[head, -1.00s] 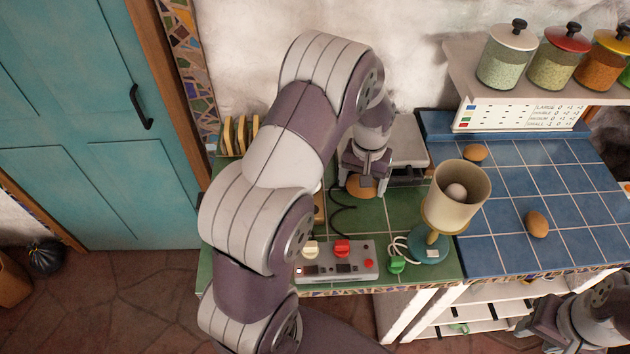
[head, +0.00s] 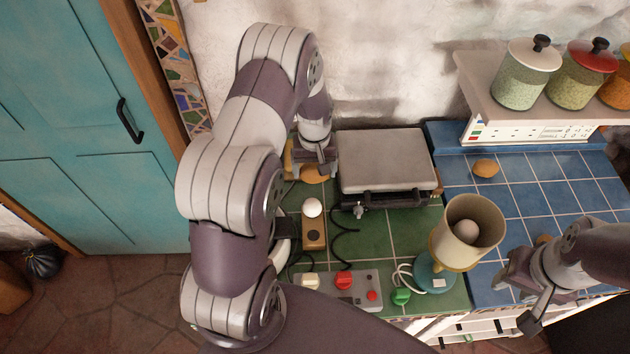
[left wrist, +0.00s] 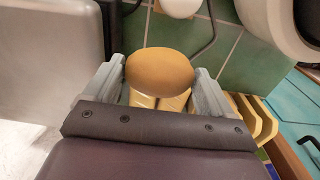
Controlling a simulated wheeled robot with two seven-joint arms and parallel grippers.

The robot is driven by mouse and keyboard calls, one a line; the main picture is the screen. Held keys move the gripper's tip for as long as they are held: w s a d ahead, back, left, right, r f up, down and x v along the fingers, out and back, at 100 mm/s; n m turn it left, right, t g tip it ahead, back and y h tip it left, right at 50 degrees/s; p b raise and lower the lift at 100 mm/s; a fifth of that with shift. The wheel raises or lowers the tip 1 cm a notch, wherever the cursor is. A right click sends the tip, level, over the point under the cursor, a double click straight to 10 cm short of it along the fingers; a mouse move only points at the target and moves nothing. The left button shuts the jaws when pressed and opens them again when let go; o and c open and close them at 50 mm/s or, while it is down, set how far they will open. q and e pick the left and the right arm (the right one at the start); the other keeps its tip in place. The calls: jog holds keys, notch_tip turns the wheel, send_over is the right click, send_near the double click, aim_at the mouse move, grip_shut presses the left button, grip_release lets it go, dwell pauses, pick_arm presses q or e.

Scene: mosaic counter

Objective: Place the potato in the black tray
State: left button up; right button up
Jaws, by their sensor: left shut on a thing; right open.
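A brown oval thing that looks like the potato (head: 315,173) is held in my left gripper (head: 314,160) at the back left of the green counter, left of the grey press. In the left wrist view the potato (left wrist: 160,68) sits between the two fingers, which close on its sides. Similar brown oval things lie on the blue tiles, one at the back (head: 485,168) and one partly hidden behind my right arm (head: 543,240). My right gripper (head: 515,287) is open and empty over the blue counter's front edge. I cannot make out a black tray clearly.
The grey press (head: 382,160) stands right of my left gripper. Yellow upright slices (left wrist: 250,117) are close by. A white ball on a wooden block (head: 313,233), a switch box (head: 345,288) and a cup-shaped lamp (head: 465,232) stand in front. Blue tiles (head: 520,205) have free room.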

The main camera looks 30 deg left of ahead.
aim_at(311, 174)
pick_arm(q)
jog(key=f, duration=0.1)
jog(key=a+f, duration=0.1)
jog(key=f, duration=0.1)
jog(key=w+f, duration=0.1)
jog(key=f, duration=0.1)
jog(key=shift+a+p, duration=0.25)
jog(key=shift+p, duration=0.1)
jog(key=shift+s+d+f+p, duration=0.15)
jog(key=shift+f+p, duration=0.1)
jog(key=shift+f, duration=0.4)
jog(key=shift+d+f+p, duration=0.15)
jog(key=shift+f+p, duration=0.05)
jog(key=shift+f, duration=0.4)
jog(key=shift+s+d+f, duration=0.1)
jog(key=shift+s+f, duration=0.05)
jog(key=shift+f, duration=0.2)
jog(key=shift+a+f, duration=0.2)
jog(key=o, duration=0.8)
jog(key=shift+o, duration=0.7)
jog(key=shift+d+r, duration=0.1)
jog(key=shift+r, duration=0.05)
pick_arm(e)
jog(key=shift+w+a+r, duration=0.2)
jog(key=shift+a+r, duration=0.05)
jog(key=shift+r, duration=0.25)
jog(key=shift+w+a+r, duration=0.2)
jog(key=shift+a+r, duration=0.05)
jog(key=shift+r, duration=0.2)
